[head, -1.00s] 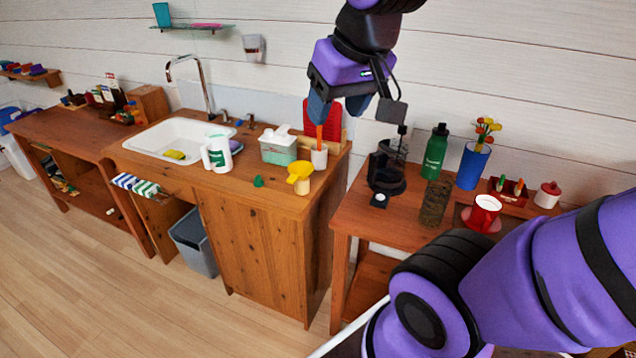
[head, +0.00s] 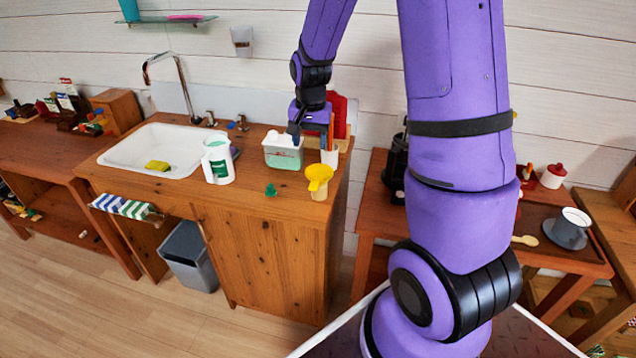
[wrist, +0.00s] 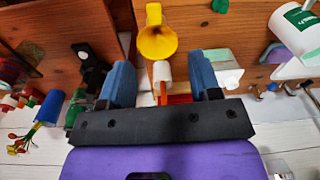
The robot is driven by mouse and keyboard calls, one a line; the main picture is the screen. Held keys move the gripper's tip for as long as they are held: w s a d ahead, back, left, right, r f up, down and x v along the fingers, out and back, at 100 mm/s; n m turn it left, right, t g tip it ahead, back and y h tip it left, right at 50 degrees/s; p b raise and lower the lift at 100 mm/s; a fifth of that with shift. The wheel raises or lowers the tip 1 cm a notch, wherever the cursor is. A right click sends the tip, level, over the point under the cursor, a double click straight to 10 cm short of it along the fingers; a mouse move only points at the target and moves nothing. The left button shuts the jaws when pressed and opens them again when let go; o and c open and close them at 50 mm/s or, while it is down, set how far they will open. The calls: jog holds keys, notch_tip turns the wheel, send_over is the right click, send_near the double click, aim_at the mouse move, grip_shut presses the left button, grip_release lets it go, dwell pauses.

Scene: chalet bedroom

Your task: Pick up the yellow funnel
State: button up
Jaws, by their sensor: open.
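The yellow funnel (head: 319,174) sits at the front right part of the wooden sink counter (head: 250,215), resting on a small pale cylindrical piece. In the wrist view the funnel (wrist: 157,42) shows beyond and between the fingertips, its wide mouth facing the camera. My gripper (head: 296,138) is above the back of the counter, behind the funnel and beside the tissue box. In the wrist view my gripper (wrist: 161,82) has its two blue fingers apart, with nothing held between them. The fingers are apart from the funnel.
The counter front is mostly clear.

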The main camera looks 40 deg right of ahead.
jog(key=m, duration=0.1)
send_over(314, 183)
jog(key=shift+g, duration=0.3)
notch_tip(314, 183, down, 6)
jog(key=shift+f, duration=0.15)
jog(key=shift+s+f, duration=0.1)
jog(key=shift+f, duration=5.3)
jog(key=c, duration=1)
jog(key=shift+r, duration=0.1)
